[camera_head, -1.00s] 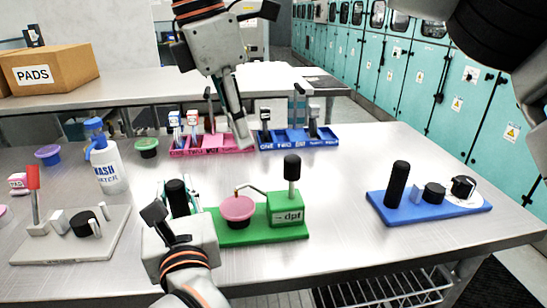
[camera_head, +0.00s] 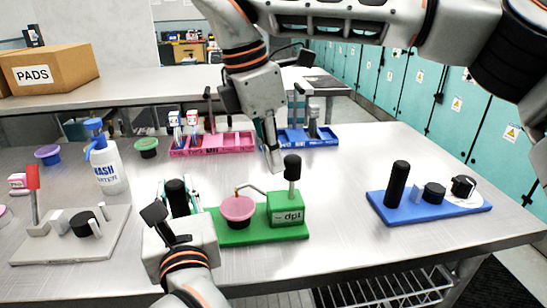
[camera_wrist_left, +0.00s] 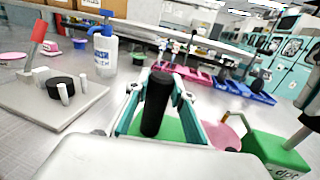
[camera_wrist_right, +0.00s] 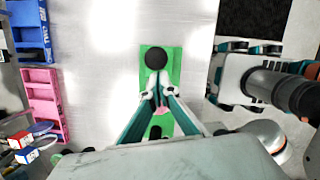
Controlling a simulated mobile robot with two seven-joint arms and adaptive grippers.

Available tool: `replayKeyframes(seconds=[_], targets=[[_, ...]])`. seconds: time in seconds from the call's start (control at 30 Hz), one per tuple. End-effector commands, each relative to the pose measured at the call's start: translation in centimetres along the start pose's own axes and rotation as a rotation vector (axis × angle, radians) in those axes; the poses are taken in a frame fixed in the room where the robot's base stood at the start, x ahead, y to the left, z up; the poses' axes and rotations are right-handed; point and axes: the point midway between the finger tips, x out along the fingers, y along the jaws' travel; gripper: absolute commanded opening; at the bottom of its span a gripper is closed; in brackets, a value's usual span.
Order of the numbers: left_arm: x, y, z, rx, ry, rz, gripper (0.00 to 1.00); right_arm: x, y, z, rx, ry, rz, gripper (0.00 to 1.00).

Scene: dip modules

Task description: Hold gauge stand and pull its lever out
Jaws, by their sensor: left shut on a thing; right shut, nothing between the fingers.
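The green gauge stand (camera_head: 250,236) sits on the table. It carries a black upright post (camera_head: 176,196), a pink cup (camera_head: 238,210) and a green block labelled "dpf" (camera_head: 288,209). A lever with a black knob (camera_head: 292,166) stands up from the block. My left gripper (camera_head: 179,190) is shut on the black post, seen between its fingers in the left wrist view (camera_wrist_left: 155,104). My right gripper (camera_head: 273,168) is shut and empty, just behind and left of the knob in the head view. The right wrist view shows the knob (camera_wrist_right: 156,56) beyond its fingertips.
A blue stand (camera_head: 430,204) is at the right and a grey stand with a red lever (camera_head: 70,240) at the left. A wash bottle (camera_head: 106,166) and pink and blue bins (camera_head: 308,141) stand behind. The table between the green and blue stands is clear.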

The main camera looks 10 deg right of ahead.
Motion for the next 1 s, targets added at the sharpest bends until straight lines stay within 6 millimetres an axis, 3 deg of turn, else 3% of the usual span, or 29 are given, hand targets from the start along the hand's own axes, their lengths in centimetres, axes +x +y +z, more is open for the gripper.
replayKeyframes(seconds=[0.67,1.0], targets=[[0.0,0.1,-0.1,0.0,0.002,0.001,0.0,0.0,-0.2,1.1,0.006,0.099,0.024,0.0],[0.0,0.1,-0.1,0.0,0.002,0.002,0.0,0.3,-0.8,3.1,0.02,0.281,0.069,0.0]])
